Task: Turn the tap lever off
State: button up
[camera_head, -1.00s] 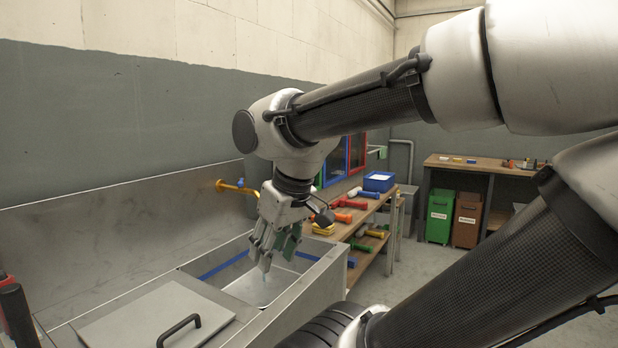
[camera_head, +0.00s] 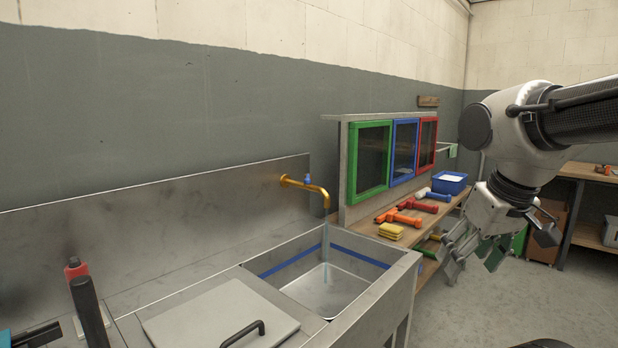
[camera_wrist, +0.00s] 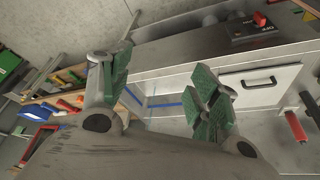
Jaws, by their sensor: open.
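The brass tap (camera_head: 306,187) sticks out from the steel back panel over the sink. Its small blue lever (camera_head: 308,179) sits on top of the spout pipe. A thin stream of water (camera_head: 326,248) falls from the spout into the sink basin (camera_head: 322,290). My gripper (camera_head: 468,262) is open and empty, with green finger pads, to the right of the sink and well apart from the tap. In the wrist view my gripper (camera_wrist: 165,90) has its fingers spread, with the sink's blue line (camera_wrist: 168,104) behind them. I cannot make out the tap there.
A lid with a black handle (camera_head: 243,333) covers the counter left of the basin. Framed panels (camera_head: 370,158) stand behind a wooden bench holding coloured nozzles (camera_head: 398,217), a yellow sponge (camera_head: 391,231) and a blue bin (camera_head: 449,182).

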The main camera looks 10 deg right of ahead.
aim_at(307, 180)
jog(key=i+l, duration=0.15)
jog(key=l, duration=0.2)
jog(key=i+l, duration=0.15)
jog(key=l, duration=0.15)
jog(key=i+l+u, duration=0.1)
jog(key=i+l, duration=0.25)
jog(key=l, duration=0.1)
